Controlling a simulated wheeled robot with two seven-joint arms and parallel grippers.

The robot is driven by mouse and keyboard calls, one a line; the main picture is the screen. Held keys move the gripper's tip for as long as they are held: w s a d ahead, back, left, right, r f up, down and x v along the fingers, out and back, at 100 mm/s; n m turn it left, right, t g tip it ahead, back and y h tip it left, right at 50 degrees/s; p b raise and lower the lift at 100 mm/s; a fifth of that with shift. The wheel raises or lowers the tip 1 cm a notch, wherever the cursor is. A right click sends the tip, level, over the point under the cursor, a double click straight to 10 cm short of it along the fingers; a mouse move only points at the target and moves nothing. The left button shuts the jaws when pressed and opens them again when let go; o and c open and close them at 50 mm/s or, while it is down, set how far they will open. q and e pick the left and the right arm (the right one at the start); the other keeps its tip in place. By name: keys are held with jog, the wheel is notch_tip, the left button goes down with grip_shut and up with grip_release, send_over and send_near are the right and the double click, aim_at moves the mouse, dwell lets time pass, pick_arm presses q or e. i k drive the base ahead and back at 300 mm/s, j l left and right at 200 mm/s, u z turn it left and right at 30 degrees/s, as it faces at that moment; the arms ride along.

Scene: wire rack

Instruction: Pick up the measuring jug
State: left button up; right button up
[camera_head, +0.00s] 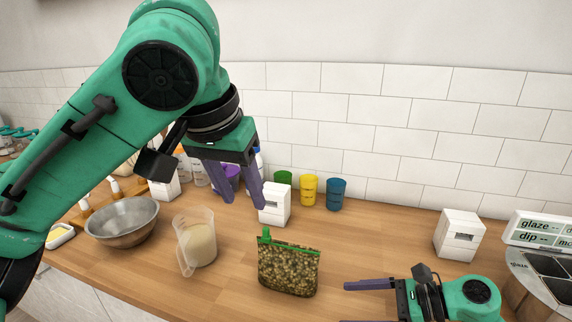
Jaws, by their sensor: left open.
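The measuring jug (203,243) is clear, holds a pale cream-coloured content, and stands upright on the wooden counter left of centre. Its handle is on the lower left side. My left gripper (240,203) comes down from the upper left with its purple fingers spread and empty. In the picture its fingertips are above and to the right of the jug, apart from it. My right gripper (345,303) is low at the right, cut by the bottom edge, with its fingers apart and nothing seen between them.
A metal bowl (122,222) stands left of the jug, a patterned pouch (288,268) right of it. Behind are a white box (274,204) and green, yellow (308,190) and blue cups (336,194). Another white box (459,235) and a glaze station (543,232) are right. Counter between is clear.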

aim_at(194, 227)
jog(key=k, duration=1.25)
